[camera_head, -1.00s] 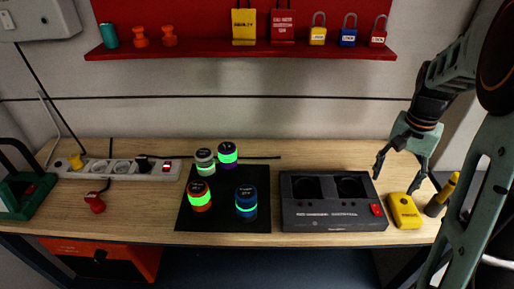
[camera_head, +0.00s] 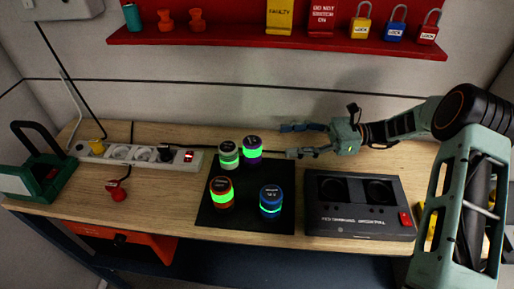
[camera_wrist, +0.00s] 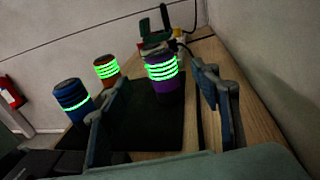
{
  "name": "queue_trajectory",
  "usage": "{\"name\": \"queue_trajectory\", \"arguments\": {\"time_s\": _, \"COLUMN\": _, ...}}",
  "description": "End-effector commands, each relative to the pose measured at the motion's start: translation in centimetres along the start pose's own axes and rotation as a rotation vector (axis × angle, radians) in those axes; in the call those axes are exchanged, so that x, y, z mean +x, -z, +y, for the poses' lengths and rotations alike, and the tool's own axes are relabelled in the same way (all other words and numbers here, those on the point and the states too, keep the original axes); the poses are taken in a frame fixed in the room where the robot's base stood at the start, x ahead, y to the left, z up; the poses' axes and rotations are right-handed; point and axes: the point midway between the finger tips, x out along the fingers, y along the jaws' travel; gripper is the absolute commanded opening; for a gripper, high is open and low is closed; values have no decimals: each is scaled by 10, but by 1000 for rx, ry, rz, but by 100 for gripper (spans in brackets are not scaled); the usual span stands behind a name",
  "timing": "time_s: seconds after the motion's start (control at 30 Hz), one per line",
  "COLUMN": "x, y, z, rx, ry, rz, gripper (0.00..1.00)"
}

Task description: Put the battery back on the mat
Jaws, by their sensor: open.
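The black mat (camera_head: 244,218) lies on the bench and bears several cylindrical batteries with glowing green bands. The purple battery (camera_head: 253,148) and the white battery (camera_head: 228,154) stand at its back edge. The orange-red battery (camera_head: 221,193) and the blue battery (camera_head: 270,201) stand nearer the front. My gripper (camera_head: 288,141) is open and empty, pointing left, just right of the purple battery. In the wrist view the purple battery (camera_wrist: 165,80) appears between the fingers, ahead of them. The blue (camera_wrist: 72,98) and orange-red (camera_wrist: 106,70) ones are left; the white one is not clearly seen.
A dark charging terminal (camera_head: 360,222) with two round wells, which look empty, sits right of the mat. My arm partly hides a yellow item at the right. A power strip (camera_head: 133,154) and red plug (camera_head: 118,191) lie left. A red shelf (camera_head: 230,36) hangs above.

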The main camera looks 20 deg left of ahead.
Motion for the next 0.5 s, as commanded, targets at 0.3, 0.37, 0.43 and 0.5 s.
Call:
{"name": "queue_trajectory", "arguments": {"time_s": 0.3, "x": 27, "y": -4, "z": -5, "rx": 16, "ry": 7, "rz": -35, "gripper": 57}}
{"name": "queue_trajectory", "arguments": {"time_s": 0.37, "x": 38, "y": -4, "z": -5, "rx": 15, "ry": 6, "rz": -34, "gripper": 57}}
{"name": "queue_trajectory", "arguments": {"time_s": 0.43, "x": 49, "y": -4, "z": -4, "rx": 15, "ry": 6, "rz": -34, "gripper": 57}}
{"name": "queue_trajectory", "arguments": {"time_s": 0.5, "x": 57, "y": -4, "z": -5, "rx": 15, "ry": 8, "rz": -33, "gripper": 57}}
